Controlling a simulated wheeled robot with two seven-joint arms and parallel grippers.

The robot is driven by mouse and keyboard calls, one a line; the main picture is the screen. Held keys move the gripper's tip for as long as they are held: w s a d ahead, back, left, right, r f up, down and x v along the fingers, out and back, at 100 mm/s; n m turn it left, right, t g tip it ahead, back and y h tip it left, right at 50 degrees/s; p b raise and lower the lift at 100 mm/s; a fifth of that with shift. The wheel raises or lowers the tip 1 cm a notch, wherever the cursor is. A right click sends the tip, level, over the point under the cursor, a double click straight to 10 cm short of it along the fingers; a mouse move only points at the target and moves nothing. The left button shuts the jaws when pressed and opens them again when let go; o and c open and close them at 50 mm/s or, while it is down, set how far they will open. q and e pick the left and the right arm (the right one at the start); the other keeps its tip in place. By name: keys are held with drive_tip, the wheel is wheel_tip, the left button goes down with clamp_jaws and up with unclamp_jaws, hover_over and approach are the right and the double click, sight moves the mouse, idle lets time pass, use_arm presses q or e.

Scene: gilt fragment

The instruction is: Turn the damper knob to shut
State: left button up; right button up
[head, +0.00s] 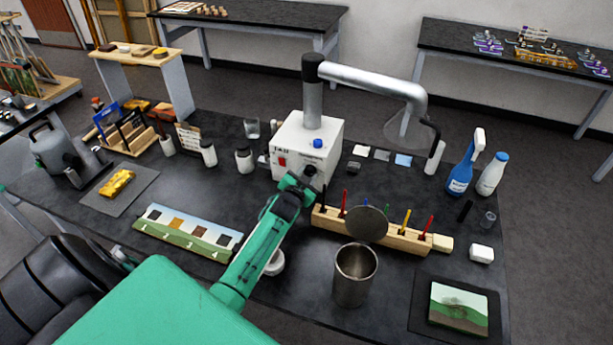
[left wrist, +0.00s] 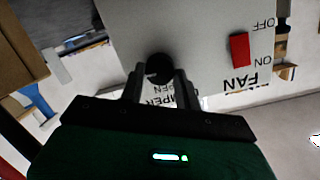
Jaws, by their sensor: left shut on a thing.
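The white fume extractor box (head: 322,135) stands at the middle of the black table, with a metal duct on top. The black damper knob (left wrist: 159,67) is on its front face, beside partly covered lettering in the left wrist view. My left gripper (head: 301,180) reaches the front of the box. In the left wrist view its two fingers (left wrist: 160,82) stand either side of the knob and are shut on it. The knob's pointer direction cannot be made out. A red fan switch (left wrist: 240,49) is on the same face. My right gripper is not in view.
A wooden rack (head: 385,235) with coloured tools stands right of the gripper, close to my arm. A metal cup (head: 354,277) is in front of it. A painted strip (head: 187,232) lies left of my forearm. Jars (head: 208,153) stand left of the box.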

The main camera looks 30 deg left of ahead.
use_arm(q)
drive_tip(key=shift+f, duration=0.1)
idle(0.3)
drive_tip(key=o, duration=1)
drive_tip(key=shift+c, duration=0.2)
drive_tip(key=shift+s+d, duration=0.15)
drive_tip(key=shift+s, duration=0.45)
drive_tip(key=b+v, duration=0.3)
drive_tip(key=v, duration=0.9)
drive_tip(key=shift+s, duration=0.3)
drive_tip(key=shift+d, duration=0.1)
